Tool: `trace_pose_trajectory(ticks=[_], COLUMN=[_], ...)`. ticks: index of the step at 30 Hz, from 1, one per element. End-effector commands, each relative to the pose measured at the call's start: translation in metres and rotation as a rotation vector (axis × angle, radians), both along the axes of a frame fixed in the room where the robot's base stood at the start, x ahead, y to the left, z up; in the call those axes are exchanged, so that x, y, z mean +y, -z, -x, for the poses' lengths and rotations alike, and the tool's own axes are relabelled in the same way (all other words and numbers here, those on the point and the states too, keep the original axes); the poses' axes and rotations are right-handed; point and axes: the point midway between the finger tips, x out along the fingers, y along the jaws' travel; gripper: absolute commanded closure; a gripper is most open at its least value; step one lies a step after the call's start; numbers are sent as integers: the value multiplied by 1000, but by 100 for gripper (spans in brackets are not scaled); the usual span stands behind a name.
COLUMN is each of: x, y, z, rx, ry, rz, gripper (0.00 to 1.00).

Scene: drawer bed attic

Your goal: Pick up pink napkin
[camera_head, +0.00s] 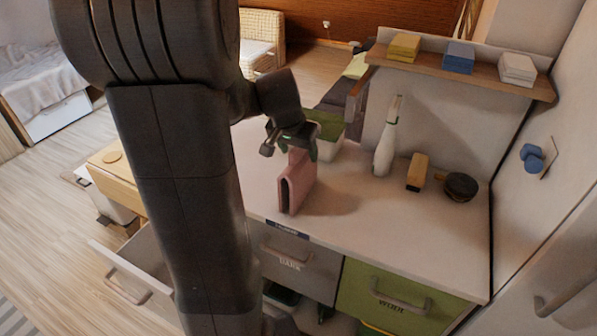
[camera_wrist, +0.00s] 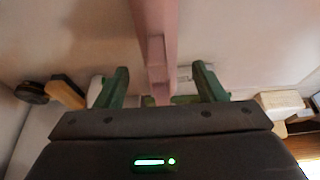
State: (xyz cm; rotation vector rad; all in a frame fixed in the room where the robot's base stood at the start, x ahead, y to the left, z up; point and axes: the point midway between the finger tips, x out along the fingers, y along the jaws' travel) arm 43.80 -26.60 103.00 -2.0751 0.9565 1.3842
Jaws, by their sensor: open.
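The pink napkin (camera_head: 297,184) stands folded and upright on the white counter (camera_head: 345,235). My gripper (camera_head: 291,148) is just above its top edge in the head view, with the fingers pointing down. In the wrist view the napkin (camera_wrist: 154,45) runs as a pink strip between the two green fingers of my gripper (camera_wrist: 160,85). A gap shows on each side, so the fingers are open and apart from the cloth. My arm hides part of the counter's left side.
A green-topped box (camera_head: 327,127) stands just behind the napkin. A white bottle (camera_head: 387,140), a yellow-and-dark brush or block (camera_head: 417,172) and a dark round item (camera_head: 460,187) stand to the right. A shelf (camera_head: 455,70) holds folded cloths. An open drawer (camera_head: 135,270) juts out at left.

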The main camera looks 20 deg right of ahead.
Motion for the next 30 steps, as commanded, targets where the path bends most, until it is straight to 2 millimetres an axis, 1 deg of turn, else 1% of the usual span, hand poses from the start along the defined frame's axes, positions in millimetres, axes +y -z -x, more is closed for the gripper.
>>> trace_pose_trajectory(ticks=[3,7,15,16,20,21,23,24,25,26,30], x=[-5,-8,-9,-9,-9,-9,-9,-9,-9,-9,-9], y=[15,26,28,28,28,28,28,28,28,28,28], z=[-4,-7,-8,-8,-8,-8,-8,-8,-8,-8,-8], rx=[4,3,0,0,0,1,0,0,0,0,0], ry=[1,-1,-1,-1,-1,-1,-1,-1,-1,-1,-1], rz=[-2,-1,0,0,0,-1,-1,-1,-1,0,0], gripper=[36,36,36,38,64,72,84,91,97,100,100])
